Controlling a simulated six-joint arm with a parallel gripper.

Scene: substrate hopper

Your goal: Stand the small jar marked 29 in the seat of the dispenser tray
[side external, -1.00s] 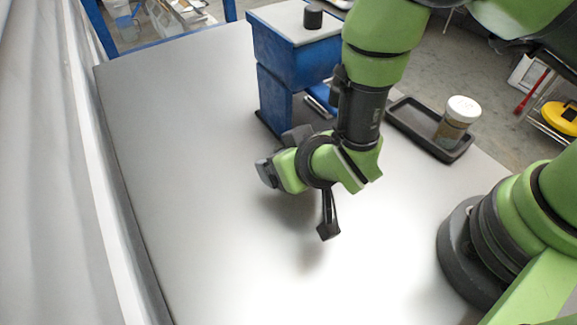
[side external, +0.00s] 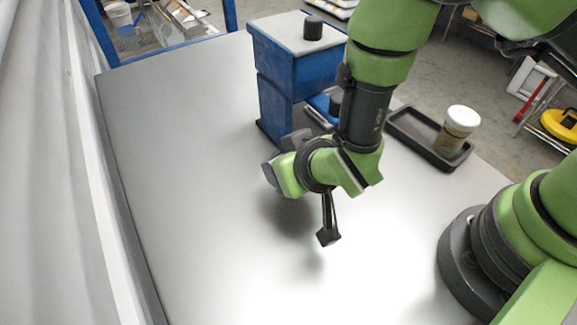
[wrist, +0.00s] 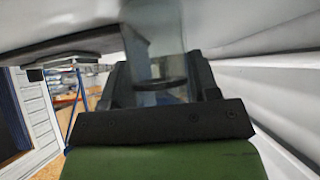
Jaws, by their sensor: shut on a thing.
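My gripper (side external: 328,236) shows in the side view as a narrow black end hanging below the green wrist, above the bare table. In the wrist view my gripper (wrist: 155,88) is closed around a pale see-through thing (wrist: 153,40) with a dark ring near its base. It looks like a clear jar; no number is readable on it, and it cannot be made out in the side view. The blue dispenser (side external: 276,108) stands behind my arm. Its blue tray (side external: 320,103) is partly hidden by my arm, and the seat cannot be made out.
A black tray (side external: 408,130) lies at the right with a white-lidded jar (side external: 459,130) in it, its marking unreadable. A black knob (side external: 313,28) sits on the dispenser top. The left and front of the grey table (side external: 185,190) are clear.

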